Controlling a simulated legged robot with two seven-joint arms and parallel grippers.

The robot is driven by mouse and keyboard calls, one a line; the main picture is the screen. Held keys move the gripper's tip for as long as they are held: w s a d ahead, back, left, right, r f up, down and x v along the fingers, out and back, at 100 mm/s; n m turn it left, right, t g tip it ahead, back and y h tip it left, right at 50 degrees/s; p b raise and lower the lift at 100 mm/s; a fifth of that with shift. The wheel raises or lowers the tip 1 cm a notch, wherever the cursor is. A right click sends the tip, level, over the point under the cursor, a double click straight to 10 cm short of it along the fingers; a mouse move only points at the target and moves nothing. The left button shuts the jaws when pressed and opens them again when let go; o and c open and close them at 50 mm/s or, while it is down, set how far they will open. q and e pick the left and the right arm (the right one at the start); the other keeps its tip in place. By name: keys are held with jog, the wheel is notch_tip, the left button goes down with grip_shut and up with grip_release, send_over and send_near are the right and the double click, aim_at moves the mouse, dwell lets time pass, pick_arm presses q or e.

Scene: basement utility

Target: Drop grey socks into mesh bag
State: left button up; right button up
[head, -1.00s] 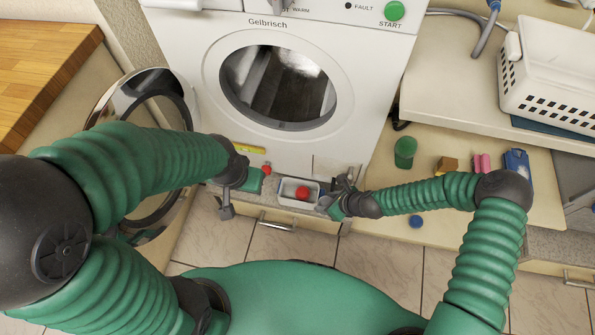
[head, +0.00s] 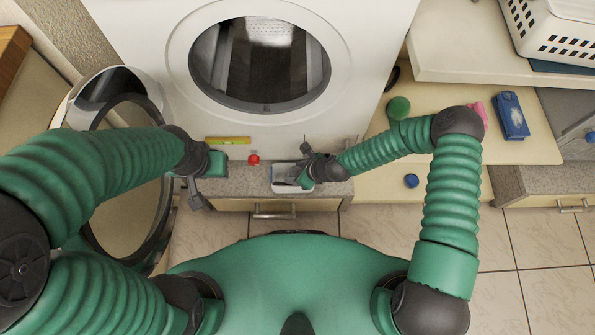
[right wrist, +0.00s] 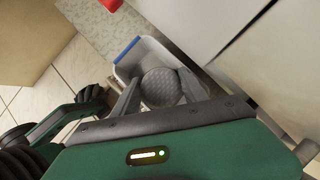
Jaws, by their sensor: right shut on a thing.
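A grey, rounded, textured bundle, seemingly the grey socks (right wrist: 165,87), sits between the fingers of my right gripper (right wrist: 157,92) in the right wrist view. The gripper is shut on it, at a small white bin with a blue edge (right wrist: 127,50). I cannot tell whether the bundle touches the bin. In the head view my right gripper (head: 306,170) covers part of this bin (head: 279,179). My left gripper (head: 197,190) is left of the bin near the ledge; its jaws are unclear. I cannot make out a mesh bag.
The white washer (head: 135,60) stands behind the ledge (head: 237,182). Its round door (head: 125,225) hangs open at left. A red knob-like thing (head: 253,159) and a yellow strip (head: 228,140) are near the bin. A white basket (head: 550,35) and blue box (head: 511,115) are at right.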

jog(key=o, duration=1)
jog(key=shift+d, duration=0.2)
jog(key=o, duration=0.5)
jog(key=shift+d, duration=0.15)
jog(key=shift+c, duration=0.2)
pick_arm(q)
jog(key=shift+d+r, duration=0.1)
jog(key=shift+d, duration=0.15)
pick_arm(e)
jog(key=shift+r+p, duration=0.25)
jog(key=shift+p, duration=0.05)
pick_arm(q)
jog(key=w+p+v, duration=0.1)
jog(key=p+v, duration=0.6)
jog(key=shift+w+r, duration=0.3)
jog(key=shift+r, duration=0.05)
pick_arm(e)
jog(key=v, duration=1.6)
jog(key=shift+d, duration=0.2)
jog(key=shift+s+r, duration=0.1)
